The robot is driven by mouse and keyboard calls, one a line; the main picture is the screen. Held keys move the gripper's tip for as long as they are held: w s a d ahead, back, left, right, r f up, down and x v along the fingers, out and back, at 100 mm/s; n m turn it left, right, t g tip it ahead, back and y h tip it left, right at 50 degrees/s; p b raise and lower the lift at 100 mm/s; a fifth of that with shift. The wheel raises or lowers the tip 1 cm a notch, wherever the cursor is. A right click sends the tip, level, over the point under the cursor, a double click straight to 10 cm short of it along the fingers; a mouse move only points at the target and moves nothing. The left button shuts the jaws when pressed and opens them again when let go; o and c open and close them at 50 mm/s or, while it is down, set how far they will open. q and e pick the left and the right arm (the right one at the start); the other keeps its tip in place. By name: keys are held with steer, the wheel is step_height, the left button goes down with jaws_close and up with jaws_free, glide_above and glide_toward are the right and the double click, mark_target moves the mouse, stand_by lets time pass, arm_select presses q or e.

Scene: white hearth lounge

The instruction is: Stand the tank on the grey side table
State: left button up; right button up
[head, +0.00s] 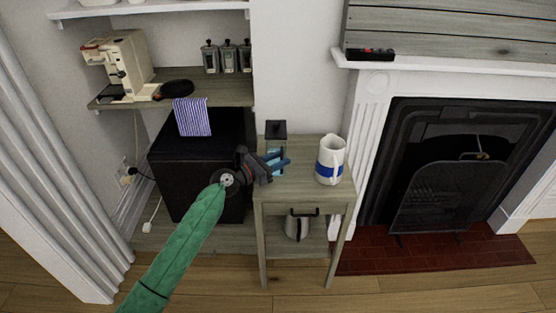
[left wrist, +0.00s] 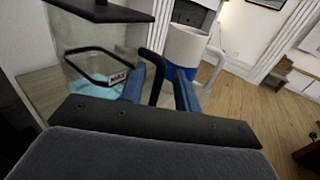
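The tank (left wrist: 105,50) is a clear container with a black lid, a black handle and pale blue at its bottom, in the left wrist view. In the head view its black lid (head: 276,128) shows at the back left of the grey side table (head: 300,188). The tank looks upright on the tabletop; my gripper partly hides its base. My left gripper (head: 280,161) is at the tank's front. In the left wrist view its blue fingers (left wrist: 160,88) are apart, with the black handle between them and a gap beside it. My right gripper is out of view.
A white jug with a blue band (head: 331,160) stands on the table right of the tank. A kettle (head: 297,228) sits on its lower shelf. A black cabinet (head: 180,165) with a striped cloth (head: 192,117) is to the left, the fireplace (head: 450,165) to the right.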

arm_select(q)
steer(key=shift+a, duration=0.1)
